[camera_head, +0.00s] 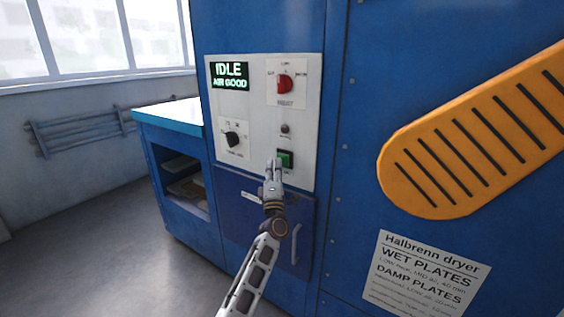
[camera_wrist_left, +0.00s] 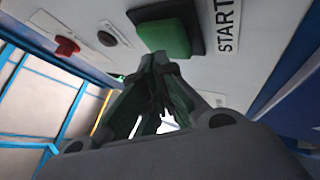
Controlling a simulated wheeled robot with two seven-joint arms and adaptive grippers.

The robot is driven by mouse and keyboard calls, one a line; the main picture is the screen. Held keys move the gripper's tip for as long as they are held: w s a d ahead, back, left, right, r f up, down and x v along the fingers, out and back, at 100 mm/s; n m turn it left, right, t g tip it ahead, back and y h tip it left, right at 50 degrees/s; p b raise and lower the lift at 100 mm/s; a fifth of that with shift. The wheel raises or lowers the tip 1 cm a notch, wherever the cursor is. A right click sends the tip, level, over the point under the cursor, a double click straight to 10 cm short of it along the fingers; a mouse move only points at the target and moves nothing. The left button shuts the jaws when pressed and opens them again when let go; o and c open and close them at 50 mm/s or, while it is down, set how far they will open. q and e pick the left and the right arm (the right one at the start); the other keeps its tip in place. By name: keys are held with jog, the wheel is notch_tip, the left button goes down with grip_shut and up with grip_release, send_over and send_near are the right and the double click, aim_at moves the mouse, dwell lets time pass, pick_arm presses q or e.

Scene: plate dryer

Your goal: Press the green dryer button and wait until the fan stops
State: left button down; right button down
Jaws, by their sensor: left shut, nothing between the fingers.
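The green button (camera_head: 286,159) sits at the lower right of the white control panel (camera_head: 240,112) on the blue dryer. In the left wrist view the green button (camera_wrist_left: 168,32) is large, with a START label (camera_wrist_left: 228,25) beside it. My left gripper (camera_head: 273,162) is shut and empty, its fingertips at the left edge of the button in the head view. In the wrist view the fingertips (camera_wrist_left: 155,60) are close to the button; I cannot tell whether they touch it. The display (camera_head: 229,76) reads IDLE, AIR GOOD. My right gripper is not in view.
A red knob (camera_head: 285,84), a small round fitting (camera_head: 285,129) and a black knob (camera_head: 232,139) are on the panel. A drawer front with a handle (camera_head: 295,244) is below. An orange slotted guard (camera_head: 470,135) and a printed notice (camera_head: 425,275) are to the right.

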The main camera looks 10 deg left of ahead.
pick_arm(q)
jog(key=shift+w+d, duration=0.15)
jog(key=shift+w, duration=0.3)
dwell(0.8)
jog(key=shift+s, duration=0.1)
dwell(0.3)
jog(key=shift+s+a, duration=0.3)
jog(key=shift+s, duration=0.45)
jog(key=shift+s+p, duration=0.1)
jog(key=shift+p, duration=0.2)
jog(key=shift+s+a+p, duration=0.3)
jog(key=shift+s+p, duration=0.1)
jog(key=shift+s, duration=0.35)
jog(key=shift+s+a+p, duration=0.25)
jog(key=shift+s+p, duration=0.1)
jog(key=shift+s, duration=0.45)
jog(key=shift+s+a+p, duration=0.3)
jog(key=shift+s+p, duration=0.1)
jog(key=shift+s, duration=0.35)
jog(key=shift+f, duration=0.1)
